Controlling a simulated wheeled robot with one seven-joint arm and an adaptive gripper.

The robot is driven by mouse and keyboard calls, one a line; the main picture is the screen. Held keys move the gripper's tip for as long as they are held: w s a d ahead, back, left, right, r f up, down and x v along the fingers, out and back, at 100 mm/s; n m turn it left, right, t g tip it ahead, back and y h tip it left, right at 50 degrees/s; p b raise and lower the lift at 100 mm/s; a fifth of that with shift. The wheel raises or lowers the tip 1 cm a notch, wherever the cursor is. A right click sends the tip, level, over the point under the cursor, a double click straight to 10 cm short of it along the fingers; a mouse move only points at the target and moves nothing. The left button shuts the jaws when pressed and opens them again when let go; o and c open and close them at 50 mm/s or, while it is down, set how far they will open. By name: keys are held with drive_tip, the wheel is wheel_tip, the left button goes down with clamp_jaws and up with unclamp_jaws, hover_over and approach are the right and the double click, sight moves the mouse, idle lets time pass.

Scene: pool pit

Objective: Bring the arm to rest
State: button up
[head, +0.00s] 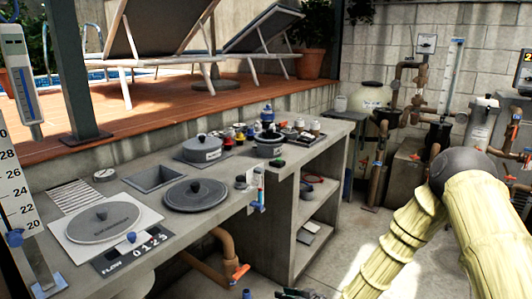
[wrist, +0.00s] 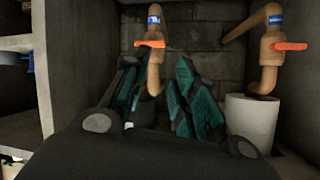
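My gripper (wrist: 156,84) shows in the wrist view with its two teal-padded fingers apart. Nothing is held between them; a brown pipe with an orange handle (wrist: 150,44) shows behind the gap. In the head view my arm (head: 440,230), in a pale yellow sleeve, bends down at the right. A small dark part at the bottom edge may be my gripper, mostly cut off by the frame.
A concrete counter (head: 150,181) with round lids spans the left and middle, with open shelves (head: 312,220) at its right end. In the wrist view, a second orange-handled pipe (wrist: 270,50) ends over a white cylinder (wrist: 252,120). Pipes and tanks line the back right.

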drive_tip(key=s+d+f+m+g+h, duration=0.1)
drive_tip(key=s+d+f+g+h, duration=0.1)
drive_tip(key=s+f, duration=0.5)
drive_tip(key=s+d+f+m+g+h, duration=0.1)
drive_tip(key=s+d+f+m+h, duration=0.15)
drive_tip(key=s, duration=0.75)
drive_tip(key=s+d+f+m+g+h, duration=0.1)
drive_tip(key=s+d+f+g, duration=0.2)
drive_tip(key=s, duration=0.6)
drive_tip(key=s+d+m+g+h, duration=0.1)
drive_tip(key=s+d, duration=0.2)
drive_tip(key=s, duration=0.3)
drive_tip(key=s+d+f+g+h, duration=0.1)
drive_tip(key=s+d, duration=0.1)
drive_tip(key=s, duration=0.4)
drive_tip(key=s+d+m+g+h, duration=0.1)
drive_tip(key=s+d+h, duration=0.15)
drive_tip(key=s, duration=0.35)
wheel_tip(320, 180, up, 14)
drive_tip(key=p, duration=1.3)
drive_tip(key=shift+d+f+y+p, duration=0.2)
drive_tip(key=shift+d+y+p, duration=0.15)
drive_tip(key=shift+y, duration=0.05)
